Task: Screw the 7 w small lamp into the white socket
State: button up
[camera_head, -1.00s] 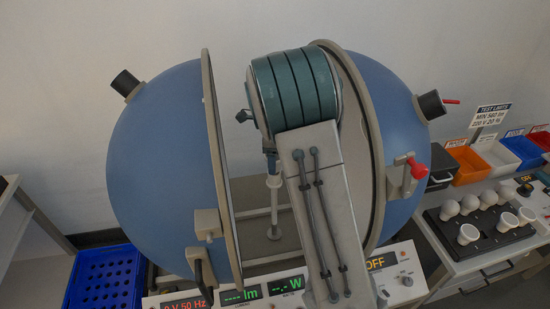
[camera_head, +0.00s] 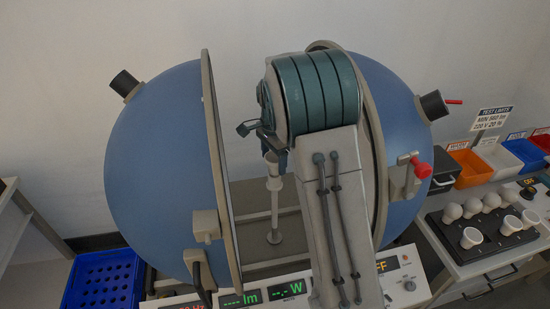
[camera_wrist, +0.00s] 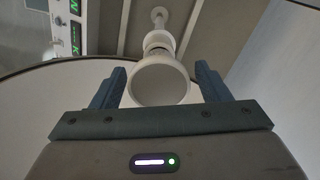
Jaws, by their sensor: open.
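A white lamp (camera_wrist: 160,82) with a round face sits upright on the white socket (camera_wrist: 158,40) in the wrist view, at the top of a thin post. In the head view the post and socket (camera_head: 274,190) stand inside the open blue sphere, with their top close under my wrist. My gripper (camera_wrist: 160,70) is open, one finger on each side of the lamp. There seems to be a gap at both sides. The lamp's marking cannot be read, and how deep it sits in the socket cannot be told. In the head view my arm hides most of the fingers.
The two sphere halves (camera_head: 160,165) stand close on both sides of my arm. A dark tray (camera_head: 452,247) with several white lamps is at the right, below small coloured bins (camera_head: 470,166). A blue crate (camera_head: 100,275) is at the lower left. Meter panels (camera_head: 240,297) line the front.

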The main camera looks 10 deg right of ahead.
jog(key=c, duration=0.8)
jog(key=m+p, duration=0.2)
jog(key=m, duration=0.4)
jog(key=shift+r, duration=0.15)
jog(key=shift+c, duration=0.3)
jog(key=m+p, duration=0.2)
jog(key=m, duration=0.3)
jog(key=shift+w+p, duration=0.1)
jog(key=shift+p, duration=0.25)
jog(key=shift+f+m, duration=0.2)
jog(key=shift+m, duration=0.5)
jog(key=m, duration=0.4)
jog(key=shift+m, duration=0.4)
jog(key=m, duration=0.5)
jog(key=shift+w+d+m, duration=0.1)
jog(key=shift+m, duration=0.3)
